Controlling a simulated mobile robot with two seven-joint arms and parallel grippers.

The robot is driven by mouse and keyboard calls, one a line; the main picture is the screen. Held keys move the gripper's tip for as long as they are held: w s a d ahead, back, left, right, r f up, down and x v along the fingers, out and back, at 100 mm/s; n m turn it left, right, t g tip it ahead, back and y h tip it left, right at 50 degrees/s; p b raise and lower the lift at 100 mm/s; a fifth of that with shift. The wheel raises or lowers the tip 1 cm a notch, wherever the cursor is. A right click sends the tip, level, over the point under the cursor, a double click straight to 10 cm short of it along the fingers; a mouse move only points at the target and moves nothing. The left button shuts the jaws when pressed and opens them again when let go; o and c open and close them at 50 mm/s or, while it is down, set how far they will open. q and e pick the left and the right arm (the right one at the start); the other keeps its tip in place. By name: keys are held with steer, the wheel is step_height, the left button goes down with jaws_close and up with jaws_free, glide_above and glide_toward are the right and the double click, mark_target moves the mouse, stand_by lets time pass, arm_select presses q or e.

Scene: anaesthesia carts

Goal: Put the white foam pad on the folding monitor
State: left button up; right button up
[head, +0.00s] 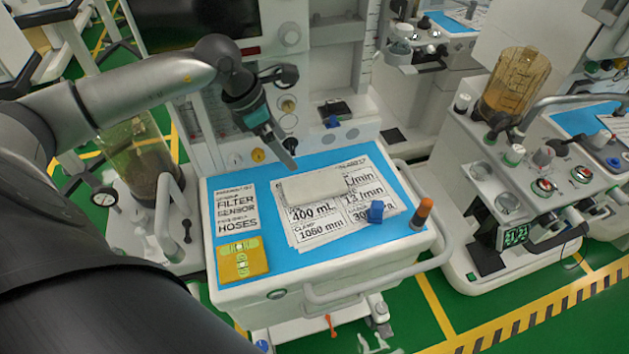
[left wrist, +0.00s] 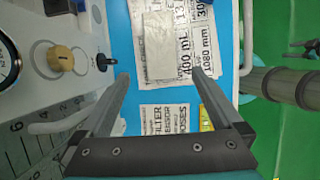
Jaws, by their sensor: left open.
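The white foam pad (head: 312,186) is a flat, pale rectangle lying on printed sheets on the cart's blue top. It also shows in the left wrist view (left wrist: 158,45), just beyond the fingertips. My left gripper (head: 290,157) points down above the back edge of the cart top, close to the pad's back left end. Its fingers are open and nothing is between them. I cannot tell for sure which thing is the folding monitor; a dark screen (head: 195,22) stands at the top left. My right gripper is not in view.
Another machine with an amber canister (head: 515,80) stands at the right. Green floor lies between.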

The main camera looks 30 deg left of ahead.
arm_select(q)
glide_above(315, 184)
steer(key=s+a, duration=0.2)
steer(key=f, duration=0.8)
steer(key=shift+s+f, duration=0.2)
steer(key=shift+f, duration=0.15)
steer(key=shift+b+x, duration=0.35)
steer(key=shift+x, duration=2.5)
steer(key=shift+w+d, duration=0.1)
steer(key=c, duration=1.2)
steer(key=shift+r, duration=0.1)
steer(key=shift+r, duration=0.1)
